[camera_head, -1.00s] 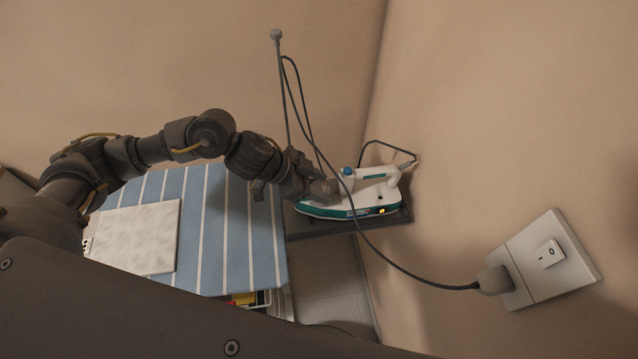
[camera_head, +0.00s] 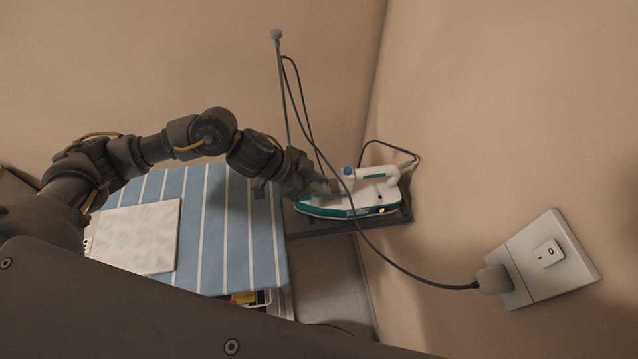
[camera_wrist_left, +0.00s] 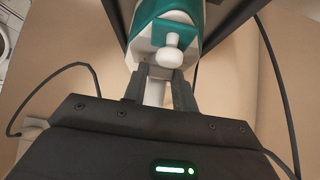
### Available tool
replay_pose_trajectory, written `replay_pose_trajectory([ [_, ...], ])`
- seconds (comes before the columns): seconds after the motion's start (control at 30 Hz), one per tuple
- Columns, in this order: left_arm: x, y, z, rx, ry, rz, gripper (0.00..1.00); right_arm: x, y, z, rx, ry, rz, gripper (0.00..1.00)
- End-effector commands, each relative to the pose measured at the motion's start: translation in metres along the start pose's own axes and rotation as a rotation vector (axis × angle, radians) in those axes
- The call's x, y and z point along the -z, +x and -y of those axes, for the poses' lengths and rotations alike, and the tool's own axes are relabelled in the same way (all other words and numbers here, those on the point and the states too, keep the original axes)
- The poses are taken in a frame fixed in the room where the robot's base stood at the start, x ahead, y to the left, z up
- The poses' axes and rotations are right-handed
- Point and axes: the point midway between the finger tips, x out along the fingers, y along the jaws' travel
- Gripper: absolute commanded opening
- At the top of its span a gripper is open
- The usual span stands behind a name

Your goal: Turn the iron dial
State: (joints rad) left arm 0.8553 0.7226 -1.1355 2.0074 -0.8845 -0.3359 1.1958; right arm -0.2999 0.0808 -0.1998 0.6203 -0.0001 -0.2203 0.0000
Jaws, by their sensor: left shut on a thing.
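The iron (camera_head: 380,198), white with a teal base and a lit orange light, rests on a dark stand beside the wall. A blue knob (camera_head: 347,171) shows on its top. My left gripper (camera_head: 326,189) reaches the left end of the iron from the left. In the left wrist view, my left gripper (camera_wrist_left: 160,88) is shut on a white part between its fingers, which looks like the iron dial. A rounded white nozzle (camera_wrist_left: 172,52) and the iron's teal edge (camera_wrist_left: 152,12) lie just beyond. The grip itself is partly hidden in the head view. My right gripper is out of view.
A striped blue ironing board (camera_head: 235,230) with a folded white cloth (camera_head: 140,236) lies left of the stand (camera_head: 390,222). The cord crosses in front of the iron to a plug (camera_head: 491,281) in the wall outlet (camera_head: 565,280). A thin pole (camera_head: 281,80) rises behind.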

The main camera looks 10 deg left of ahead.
Motion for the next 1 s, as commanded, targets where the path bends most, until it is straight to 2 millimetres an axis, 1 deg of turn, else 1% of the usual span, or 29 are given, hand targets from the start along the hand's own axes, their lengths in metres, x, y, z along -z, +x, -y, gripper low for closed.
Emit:
replay_pose_trajectory([
  [0.23,0.001,0.0,0.003,-0.11,0.108,-0.001,0.05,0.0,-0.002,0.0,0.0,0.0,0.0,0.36],
  [0.43,0.001,0.002,0.005,-0.241,0.24,-0.001,0.05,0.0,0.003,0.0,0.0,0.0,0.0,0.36],
  [0.7,0.0,0.005,0.007,-0.415,0.417,-0.001,0.05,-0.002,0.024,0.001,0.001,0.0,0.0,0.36],
  [1.0,0.001,0.005,0.009,-0.562,0.565,-0.002,0.05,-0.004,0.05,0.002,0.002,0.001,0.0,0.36],
])
